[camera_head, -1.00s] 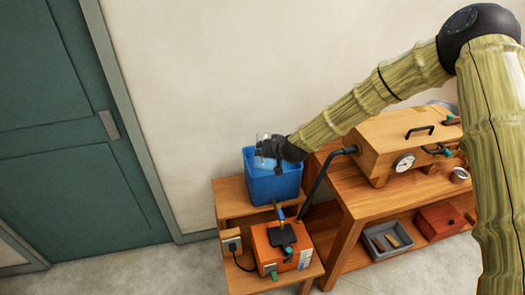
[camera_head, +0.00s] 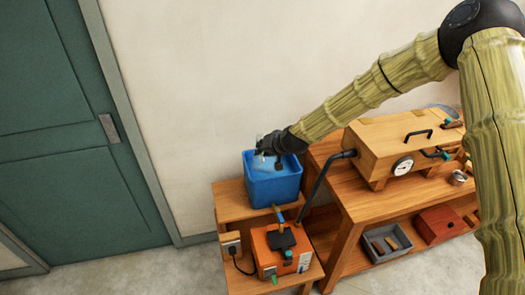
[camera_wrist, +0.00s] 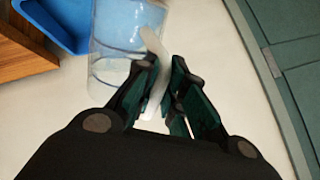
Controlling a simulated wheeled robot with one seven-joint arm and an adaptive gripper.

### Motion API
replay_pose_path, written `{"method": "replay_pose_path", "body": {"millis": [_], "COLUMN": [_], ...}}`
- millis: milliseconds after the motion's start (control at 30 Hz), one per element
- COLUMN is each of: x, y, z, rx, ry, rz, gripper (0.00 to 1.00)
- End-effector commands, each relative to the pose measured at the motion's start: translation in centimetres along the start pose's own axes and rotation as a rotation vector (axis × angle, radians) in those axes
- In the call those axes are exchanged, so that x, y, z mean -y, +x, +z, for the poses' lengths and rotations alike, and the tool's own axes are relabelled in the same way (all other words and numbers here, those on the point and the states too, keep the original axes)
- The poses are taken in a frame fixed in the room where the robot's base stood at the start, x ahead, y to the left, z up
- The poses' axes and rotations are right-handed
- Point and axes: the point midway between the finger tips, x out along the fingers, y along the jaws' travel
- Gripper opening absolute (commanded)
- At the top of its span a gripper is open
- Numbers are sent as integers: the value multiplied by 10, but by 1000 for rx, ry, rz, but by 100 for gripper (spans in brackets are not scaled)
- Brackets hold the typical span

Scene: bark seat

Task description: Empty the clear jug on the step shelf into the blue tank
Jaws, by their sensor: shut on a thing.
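The clear jug (camera_wrist: 108,68) is in my gripper (camera_wrist: 165,85), which is shut on its pale handle (camera_wrist: 156,72) in the wrist view. In the head view my gripper (camera_head: 272,144) is over the blue tank (camera_head: 272,186), and the jug (camera_head: 262,150) shows only as a small clear patch at the tank's open top. The jug looks tilted over the tank; its exact angle and how much liquid it holds cannot be told. The tank (camera_wrist: 62,22) also shows at the upper left of the wrist view.
The tank stands on the upper step of a wooden step shelf (camera_head: 232,205). An orange box with a tap (camera_head: 282,250) is on the lower step. A black pipe (camera_head: 318,185) runs to a wooden chest with a gauge (camera_head: 385,145) on a bench. The wall is close behind.

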Motion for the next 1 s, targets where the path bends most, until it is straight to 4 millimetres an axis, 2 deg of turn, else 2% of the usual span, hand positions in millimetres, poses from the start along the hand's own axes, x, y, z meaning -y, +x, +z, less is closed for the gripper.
{"method": "replay_pose_path", "body": {"millis": [1000], "x": [6], "y": [-9], "z": [-15], "rx": [84], "ry": [56], "rz": [3], "gripper": [0]}}
